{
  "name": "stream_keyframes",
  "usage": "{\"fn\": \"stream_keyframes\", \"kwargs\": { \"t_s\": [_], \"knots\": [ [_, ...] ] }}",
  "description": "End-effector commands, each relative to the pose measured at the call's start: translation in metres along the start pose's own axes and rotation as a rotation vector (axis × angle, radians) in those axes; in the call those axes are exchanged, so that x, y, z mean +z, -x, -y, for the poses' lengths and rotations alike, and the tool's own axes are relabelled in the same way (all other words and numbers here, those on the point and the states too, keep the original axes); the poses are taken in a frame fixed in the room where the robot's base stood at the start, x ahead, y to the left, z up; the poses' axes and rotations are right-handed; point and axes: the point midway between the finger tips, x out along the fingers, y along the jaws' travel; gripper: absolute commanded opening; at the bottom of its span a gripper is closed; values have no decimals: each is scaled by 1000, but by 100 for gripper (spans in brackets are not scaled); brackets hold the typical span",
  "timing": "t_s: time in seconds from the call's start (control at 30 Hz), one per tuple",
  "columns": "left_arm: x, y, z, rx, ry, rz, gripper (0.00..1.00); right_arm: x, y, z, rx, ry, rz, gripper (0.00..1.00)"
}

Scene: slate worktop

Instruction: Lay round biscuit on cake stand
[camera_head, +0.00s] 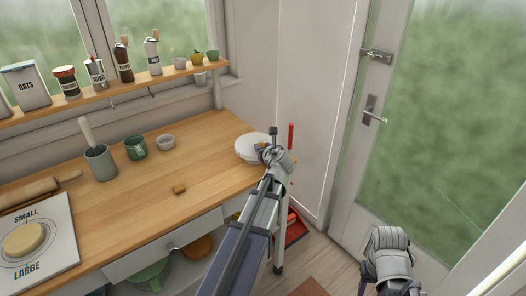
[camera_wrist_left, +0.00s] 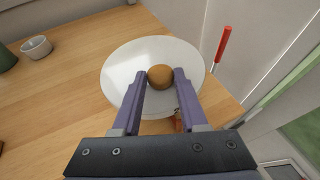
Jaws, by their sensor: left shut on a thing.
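The round biscuit (camera_wrist_left: 160,76) is golden brown and sits between the fingertips of my left gripper (camera_wrist_left: 160,80) in the left wrist view. The gripper is shut on it. Behind and below it is the white round cake stand (camera_wrist_left: 125,65), which also shows at the worktop's right end in the head view (camera_head: 246,150). The biscuit is over the plate's area; I cannot tell whether it touches the plate. My left gripper (camera_head: 268,150) covers part of the stand in the head view. My right gripper (camera_head: 388,242) is near the door, its jaws unclear.
A small brown piece (camera_head: 179,189) lies on the wooden worktop. A white bowl (camera_head: 166,142), green mug (camera_head: 136,148) and utensil pot (camera_head: 100,162) stand along the back. A board with dough (camera_head: 22,240) is at left. A red-handled dustpan (camera_head: 293,228) is beyond the right edge.

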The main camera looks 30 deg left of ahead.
Motion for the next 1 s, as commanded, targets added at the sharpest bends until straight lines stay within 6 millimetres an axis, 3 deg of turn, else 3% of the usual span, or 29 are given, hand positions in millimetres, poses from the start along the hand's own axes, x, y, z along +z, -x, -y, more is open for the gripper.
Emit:
{"fn": "stream_keyframes", "kwargs": {
  "t_s": [0.27, 0.3, 0.53, 0.87, 1.0],
  "knots": [
    [-4, -1, 0, 0, 0, 0, 0, 0, -4, 0, 0, 0, 0, 50],
    [-2, -1, 0, 0, 0, 0, 47, 0, -2, 0, 0, 0, 0, 50],
    [-2, -1, 0, 0, 0, 0, 72, 0, -2, 0, 0, 0, 0, 50],
    [4, 2, 0, 0, 0, 0, 72, 0, 4, 0, 0, 0, 0, 50],
    [4, 26, -2, -1, 0, -1, 72, 1, 13, -1, 0, 0, 0, 50]
  ]
}}
